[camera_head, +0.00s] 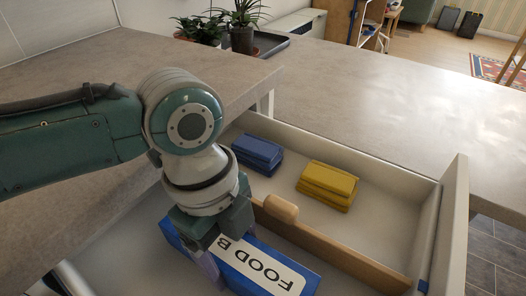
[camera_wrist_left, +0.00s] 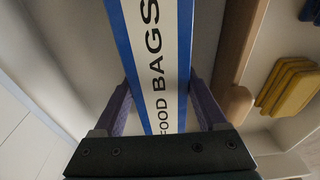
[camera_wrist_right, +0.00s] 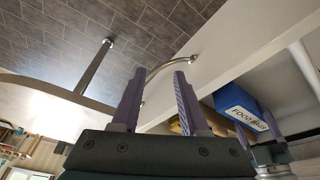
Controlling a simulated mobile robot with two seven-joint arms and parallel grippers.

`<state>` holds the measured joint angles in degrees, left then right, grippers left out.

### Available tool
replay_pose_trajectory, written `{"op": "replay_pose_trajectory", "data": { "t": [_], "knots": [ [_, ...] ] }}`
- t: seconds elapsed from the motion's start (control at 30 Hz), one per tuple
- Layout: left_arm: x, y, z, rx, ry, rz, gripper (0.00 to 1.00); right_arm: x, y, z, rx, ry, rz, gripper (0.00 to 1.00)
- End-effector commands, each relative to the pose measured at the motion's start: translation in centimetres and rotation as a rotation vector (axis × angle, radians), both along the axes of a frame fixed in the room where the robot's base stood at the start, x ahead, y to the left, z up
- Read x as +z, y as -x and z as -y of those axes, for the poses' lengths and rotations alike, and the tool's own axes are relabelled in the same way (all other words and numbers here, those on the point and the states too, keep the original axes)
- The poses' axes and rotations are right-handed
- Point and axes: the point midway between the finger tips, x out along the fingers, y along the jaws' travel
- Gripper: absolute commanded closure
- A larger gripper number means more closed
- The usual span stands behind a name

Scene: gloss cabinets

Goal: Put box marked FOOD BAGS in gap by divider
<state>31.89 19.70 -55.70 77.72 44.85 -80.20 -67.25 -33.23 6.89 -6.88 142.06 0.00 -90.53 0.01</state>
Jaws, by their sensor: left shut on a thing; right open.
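The blue box marked FOOD BAGS (camera_head: 268,268) has a white label and lies along the near side of the wooden divider (camera_head: 350,256) in the open drawer. My left gripper (camera_head: 222,258) points down and is shut across the box. In the left wrist view the box (camera_wrist_left: 158,60) sits between both fingers, with the divider (camera_wrist_left: 233,100) close on its right. Whether the box touches the drawer floor I cannot tell. The box also shows in the right wrist view (camera_wrist_right: 240,106). My right gripper (camera_wrist_right: 157,80) is open and empty, outside the head view.
Beyond the divider lie a blue stack (camera_head: 258,152) and a yellow stack (camera_head: 328,184). The drawer's right wall (camera_head: 455,225) stands up. A grey worktop (camera_head: 400,100) runs behind, with potted plants (camera_head: 240,30) at the back. A curved metal handle (camera_wrist_right: 160,68) is near my right fingers.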

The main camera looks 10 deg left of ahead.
Motion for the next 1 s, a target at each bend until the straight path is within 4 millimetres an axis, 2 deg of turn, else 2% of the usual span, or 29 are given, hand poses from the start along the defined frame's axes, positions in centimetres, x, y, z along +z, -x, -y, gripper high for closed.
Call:
{"op": "replay_pose_trajectory", "data": {
  "t": [0.4, 0.43, 0.63, 0.87, 1.0],
  "knots": [
    [-0.5, 0.0, 0.0, 0.000, 0.001, 0.000, 0.92, -0.3, 0.0, 0.0, 0.000, 0.000, 0.001, 0.56],
    [-0.5, 0.0, 0.0, 0.000, 0.001, 0.001, 0.22, -0.3, 0.0, 0.0, 0.000, 0.000, 0.001, 0.56],
    [-0.5, 0.0, 0.0, 0.000, 0.000, 0.000, 0.00, -0.3, 0.0, 0.0, 0.000, 0.000, 0.001, 0.56],
    [-0.4, 0.0, 0.0, 0.000, 0.000, 0.000, 0.00, -0.2, 0.0, 0.0, 0.000, 0.000, 0.001, 0.56],
    [1.0, -0.1, -0.2, -0.001, 0.000, 0.002, 0.00, 0.4, 0.0, 0.0, 0.000, 0.000, 0.001, 0.56]
  ]
}}
